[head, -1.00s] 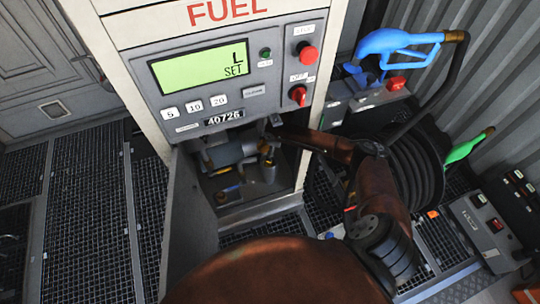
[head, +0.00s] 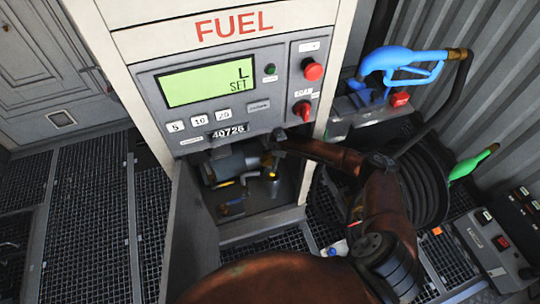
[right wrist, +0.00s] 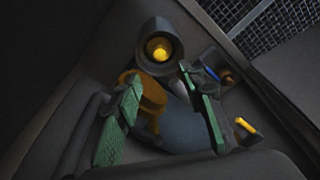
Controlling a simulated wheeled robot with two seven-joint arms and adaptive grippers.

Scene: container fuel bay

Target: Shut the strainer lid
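The open cabinet under the fuel panel holds a grey cylinder (head: 236,163) with brass-coloured fittings and a smaller upright grey body (head: 272,187), which may be the strainer. My right arm reaches in from the right, and its gripper (head: 277,141) is at the top of the opening, mostly hidden. In the right wrist view my right gripper (right wrist: 160,78) has its green-padded fingers spread. An orange-brown part (right wrist: 150,100) lies between them, apparently not clamped. Beyond the fingertips is a dark round cup (right wrist: 160,46) with a yellow centre. I cannot tell which part is the lid. My left gripper is out of view.
The cabinet door (head: 190,235) hangs open on the left. The panel (head: 225,95) overhangs the opening. A blue nozzle (head: 405,62), a hose reel (head: 425,180) and a green nozzle (head: 472,162) are on the right. A yellow-handled valve (right wrist: 246,127) sits right of the fingers.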

